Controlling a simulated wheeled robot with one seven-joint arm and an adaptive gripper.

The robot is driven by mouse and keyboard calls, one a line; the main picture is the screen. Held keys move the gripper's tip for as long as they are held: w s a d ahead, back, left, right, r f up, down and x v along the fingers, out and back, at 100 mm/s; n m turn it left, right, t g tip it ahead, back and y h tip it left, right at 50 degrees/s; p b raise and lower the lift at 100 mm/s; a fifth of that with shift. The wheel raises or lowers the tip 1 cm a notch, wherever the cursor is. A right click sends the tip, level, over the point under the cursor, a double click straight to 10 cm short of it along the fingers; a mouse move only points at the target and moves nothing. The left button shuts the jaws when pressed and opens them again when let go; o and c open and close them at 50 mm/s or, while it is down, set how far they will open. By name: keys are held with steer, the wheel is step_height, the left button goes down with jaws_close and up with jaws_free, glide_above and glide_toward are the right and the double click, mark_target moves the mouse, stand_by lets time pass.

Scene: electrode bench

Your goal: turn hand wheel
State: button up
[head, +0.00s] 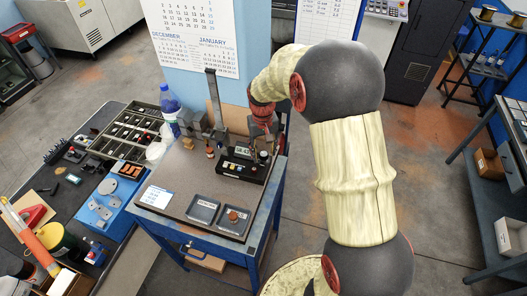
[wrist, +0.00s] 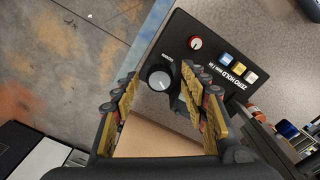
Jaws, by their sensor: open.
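A round black knob with a pale grey face (wrist: 159,79), the most wheel-like thing I see, sits on the dark panel of a black instrument box (wrist: 190,75). In the wrist view my gripper (wrist: 160,88) is open, with one finger to each side of the knob in the picture. I cannot tell whether either finger touches it or how far above it they are. In the head view the box (head: 232,170) with its lit display stands on the blue bench, and my gripper (head: 262,138) is over its back right end. The knob is hard to make out there.
Two dark trays (head: 203,209) lie at the bench's front. A blue bottle (head: 170,103) and a metal stand (head: 212,105) are behind left. The bench's right edge is close to the box.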

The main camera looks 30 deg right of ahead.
mark_target(263, 154)
step_height(263, 154, up, 12)
stand_by(0.7)
steer(key=shift+a, duration=0.15)
